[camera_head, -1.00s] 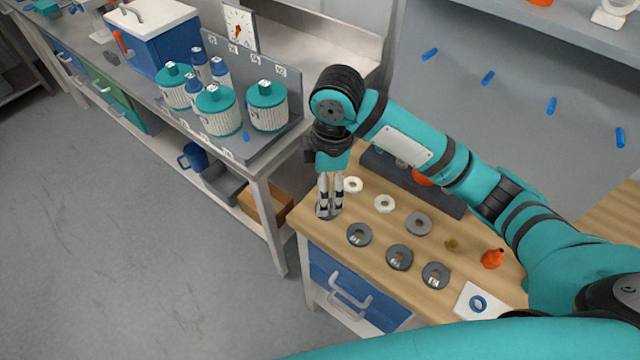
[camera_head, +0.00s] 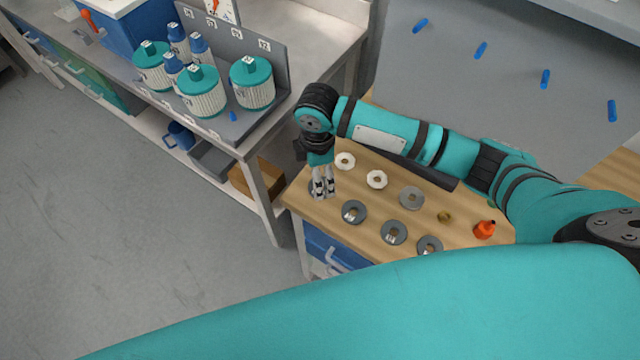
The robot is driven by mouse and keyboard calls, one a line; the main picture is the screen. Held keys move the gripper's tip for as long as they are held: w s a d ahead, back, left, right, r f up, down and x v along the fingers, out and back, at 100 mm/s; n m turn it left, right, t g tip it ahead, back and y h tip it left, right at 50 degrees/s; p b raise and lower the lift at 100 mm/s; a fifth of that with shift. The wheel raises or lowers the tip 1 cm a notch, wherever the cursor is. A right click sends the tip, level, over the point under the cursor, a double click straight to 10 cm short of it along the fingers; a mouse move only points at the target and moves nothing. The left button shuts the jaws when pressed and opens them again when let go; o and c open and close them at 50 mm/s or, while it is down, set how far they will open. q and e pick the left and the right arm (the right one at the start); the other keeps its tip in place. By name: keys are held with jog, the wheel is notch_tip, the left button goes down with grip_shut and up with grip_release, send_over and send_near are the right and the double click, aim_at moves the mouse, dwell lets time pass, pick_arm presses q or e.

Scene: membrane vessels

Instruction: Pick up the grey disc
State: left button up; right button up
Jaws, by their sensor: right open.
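My right gripper (camera_head: 324,191) points down at the left corner of the wooden bench top. Its fingers are slightly apart, with nothing seen between them. A dark grey disc (camera_head: 313,190) lies right at the fingertips and is partly hidden by them; I cannot tell whether they touch it. Other dark grey ring discs (camera_head: 354,212), (camera_head: 394,232) and (camera_head: 429,244) lie in a row to the right, the last partly cut off by my teal body part. A plainer, lighter grey disc (camera_head: 411,197) lies behind them. My left gripper is out of view.
Two white rings (camera_head: 344,161) and (camera_head: 377,179), a small brass-coloured piece (camera_head: 445,217) and an orange piece (camera_head: 485,229) share the bench top (camera_head: 330,209). A grey bench to the left holds teal-lidded vessels (camera_head: 251,84). A large teal link covers the lower picture.

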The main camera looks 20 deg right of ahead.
notch_tip(320, 180, down, 2)
jog(key=shift+s+a+f+p, duration=0.1)
jog(key=shift+s+p, duration=0.05)
jog(key=shift+p, duration=0.45)
notch_tip(320, 180, down, 2)
jog(key=shift+f, duration=0.3)
jog(key=c, duration=1.3)
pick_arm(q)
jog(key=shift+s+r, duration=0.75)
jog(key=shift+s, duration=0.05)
pick_arm(e)
jog(key=shift+o, duration=0.2)
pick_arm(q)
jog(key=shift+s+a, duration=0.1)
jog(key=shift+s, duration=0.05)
